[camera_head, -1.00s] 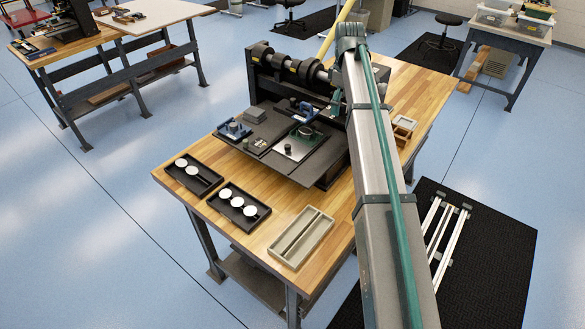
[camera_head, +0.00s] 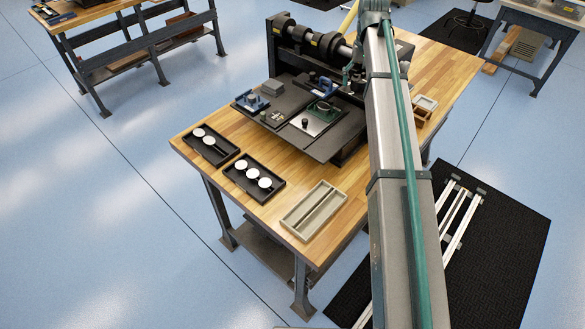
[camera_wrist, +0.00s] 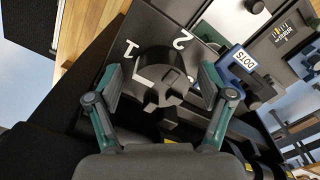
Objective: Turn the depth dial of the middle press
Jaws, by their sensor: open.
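A black round depth dial (camera_wrist: 160,62) stands on a dark plate in the wrist view, with white numerals 1 and 2 beside it and a white mark at its left. My gripper (camera_wrist: 160,82) is open, with one teal finger on each side of the dial. A blue part labelled DOTS (camera_wrist: 243,62) lies to the right of the dial. In the head view the dark press assembly (camera_head: 335,140) stands on the wooden bench, and my arm hides part of it. I cannot tell there which press the dial belongs to.
Two black trays with white discs (camera_head: 229,137) (camera_head: 233,181) and a beige divided tray (camera_head: 291,222) lie along the bench's near edge. A black mat (camera_head: 510,225) with metal rails lies on the floor at right.

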